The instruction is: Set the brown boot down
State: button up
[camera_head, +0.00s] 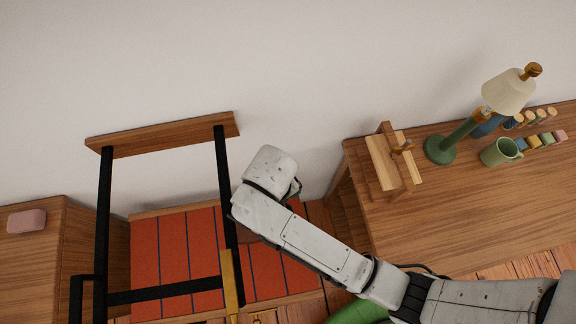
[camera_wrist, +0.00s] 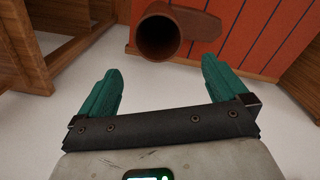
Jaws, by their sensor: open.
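In the wrist view the brown boot (camera_wrist: 192,22) shows at the top centre, its round dark opening facing the camera. It lies against or over the red striped surface (camera_wrist: 258,38); I cannot tell exactly what supports it. My gripper (camera_wrist: 161,66) has its two teal fingers spread wide, with nothing between them. The boot's opening is just beyond the fingertips, apart from them as far as I can see. In the head view my arm's wrist end hides the fingers, and I cannot make out the boot there.
A black frame with a wooden top bar (camera_head: 165,134) stands just left of my wrist. Behind it is the red striped surface (camera_head: 174,250). A desk (camera_head: 450,220) at right holds a lamp (camera_head: 508,92), a mug (camera_head: 501,152) and a wooden brace (camera_head: 381,163). A cabinet (camera_head: 33,265) stands left.

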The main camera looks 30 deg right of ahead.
jog(key=s+d+r, duration=0.2)
jog(key=s+d, duration=0.3)
jog(key=d, duration=0.4)
jog(key=s+d+r+m+t, duration=0.1)
jog(key=s+d+r, duration=0.1)
jog(key=s+d, duration=0.4)
jog(key=d, duration=0.4)
jog(key=shift+f, duration=0.1)
